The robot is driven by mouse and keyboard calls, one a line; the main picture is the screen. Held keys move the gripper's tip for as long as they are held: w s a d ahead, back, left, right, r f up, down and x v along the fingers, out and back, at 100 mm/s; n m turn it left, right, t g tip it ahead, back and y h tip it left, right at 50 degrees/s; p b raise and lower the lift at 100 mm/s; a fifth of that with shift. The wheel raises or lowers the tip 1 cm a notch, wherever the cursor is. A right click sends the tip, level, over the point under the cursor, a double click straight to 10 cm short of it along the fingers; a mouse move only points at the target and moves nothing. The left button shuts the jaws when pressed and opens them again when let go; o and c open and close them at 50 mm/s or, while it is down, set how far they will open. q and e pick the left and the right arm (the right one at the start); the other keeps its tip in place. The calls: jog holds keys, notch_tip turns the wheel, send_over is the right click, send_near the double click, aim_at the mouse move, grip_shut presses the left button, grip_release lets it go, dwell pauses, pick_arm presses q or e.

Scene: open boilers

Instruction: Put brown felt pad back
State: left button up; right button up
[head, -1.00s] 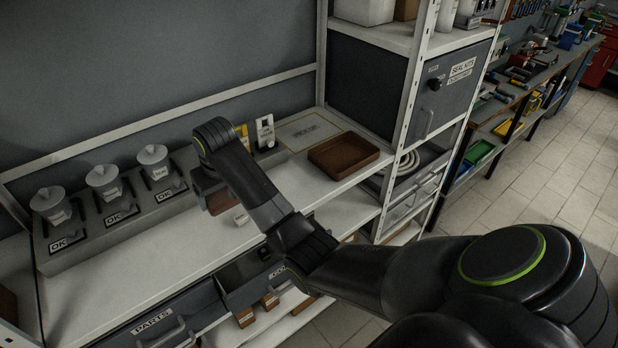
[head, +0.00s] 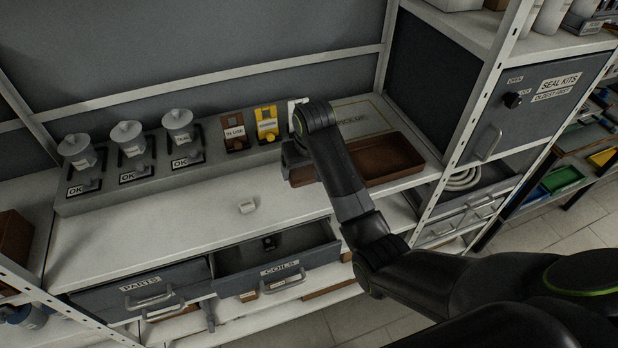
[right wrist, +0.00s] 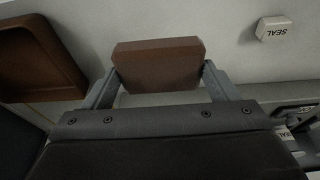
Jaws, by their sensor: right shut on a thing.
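The brown felt pad (right wrist: 158,62), a thick reddish-brown block, is held between the two fingers of my right gripper (right wrist: 161,78) in the right wrist view. In the head view my right gripper (head: 292,160) is over the bench beside the left end of the brown tray (head: 402,155). The pad (head: 302,177) shows partly there, behind my wrist. The tray is an open shallow box and also shows in the right wrist view (right wrist: 82,75). I cannot tell the pad's height above the bench. My left gripper is out of view.
A small white SEAL block (head: 248,206) lies on the bench (head: 180,230). Several lidded canisters (head: 130,140) stand at the back left, with brown (head: 234,131) and yellow (head: 267,125) tagged holders beside them. The COILS drawer (head: 279,268) is open. A shelf post (head: 478,110) rises right of the tray.

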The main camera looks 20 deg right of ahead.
aim_at(306, 191)
jog(key=shift+f, duration=0.85)
jog(key=f+p, duration=0.1)
jog(key=f, duration=0.2)
jog(key=shift+d+f, duration=0.15)
jog(key=shift+d, duration=0.05)
jog(key=shift+a+f, duration=0.1)
jog(key=shift+f, duration=0.05)
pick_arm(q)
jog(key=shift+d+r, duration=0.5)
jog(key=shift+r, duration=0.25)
pick_arm(e)
jog(key=shift+f, duration=0.2)
jog(key=o, duration=0.9)
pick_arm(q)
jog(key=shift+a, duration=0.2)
pick_arm(e)
jog(key=shift+r, duration=0.2)
